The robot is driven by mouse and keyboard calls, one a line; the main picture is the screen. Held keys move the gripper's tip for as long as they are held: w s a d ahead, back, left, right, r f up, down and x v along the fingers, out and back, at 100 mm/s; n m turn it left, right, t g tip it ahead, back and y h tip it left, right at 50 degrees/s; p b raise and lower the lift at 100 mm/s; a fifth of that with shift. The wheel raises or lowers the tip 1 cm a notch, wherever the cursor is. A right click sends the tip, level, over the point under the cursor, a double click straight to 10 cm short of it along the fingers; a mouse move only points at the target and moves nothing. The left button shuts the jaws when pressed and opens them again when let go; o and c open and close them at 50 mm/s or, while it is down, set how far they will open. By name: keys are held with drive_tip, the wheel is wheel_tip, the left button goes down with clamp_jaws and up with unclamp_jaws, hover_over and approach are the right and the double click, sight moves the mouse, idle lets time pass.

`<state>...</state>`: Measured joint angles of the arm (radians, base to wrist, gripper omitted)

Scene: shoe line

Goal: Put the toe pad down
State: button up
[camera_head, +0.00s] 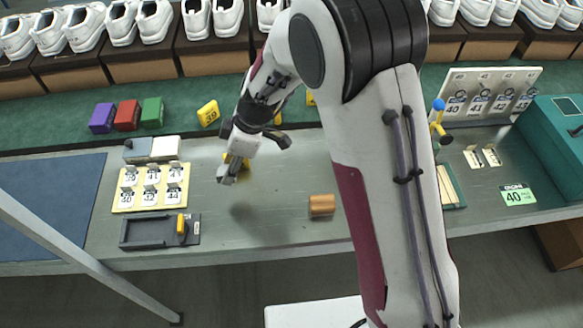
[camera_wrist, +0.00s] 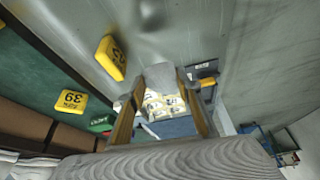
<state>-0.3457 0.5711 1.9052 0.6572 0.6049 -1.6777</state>
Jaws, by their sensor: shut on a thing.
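My gripper (camera_head: 232,165) hangs above the grey bench, left of centre in the head view. In the wrist view my gripper (camera_wrist: 160,92) is shut on a small pale grey piece, which I take to be the toe pad (camera_wrist: 160,73). The pad sits between the fingertips and sticks out past them. In the head view a small grey end shows at the jaws, too small to make out well. A shadow lies on the bench below and right of the gripper.
A yellow board of numbered cards (camera_head: 121,197) and a dark tray (camera_head: 137,232) with a yellow part stand left of the gripper. A tan block (camera_head: 321,206) lies right. Yellow number tags (camera_head: 208,113) sit behind. Bare bench (camera_head: 275,228) lies between the tray and tan block.

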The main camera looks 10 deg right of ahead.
drive_tip(key=w+d, duration=0.3)
drive_tip(key=d, duration=0.5)
drive_tip(key=w+d+n, duration=0.1)
drive_tip(key=w+d, duration=0.3)
drive_tip(key=d, duration=0.5)
drive_tip(key=shift+d+r, duration=0.3)
drive_tip(key=shift+r, duration=0.1)
drive_tip(key=shift+f, duration=0.1)
hover_over(292, 169)
drive_tip(key=d, duration=0.2)
drive_tip(key=shift+a+f, duration=0.15)
drive_tip(key=shift+f, duration=1.4)
drive_tip(key=shift+a+f, duration=0.1)
drive_tip(key=shift+f, duration=1.4)
drive_tip(key=shift+f, duration=1.85)
drive_tip(key=shift+f, duration=0.15)
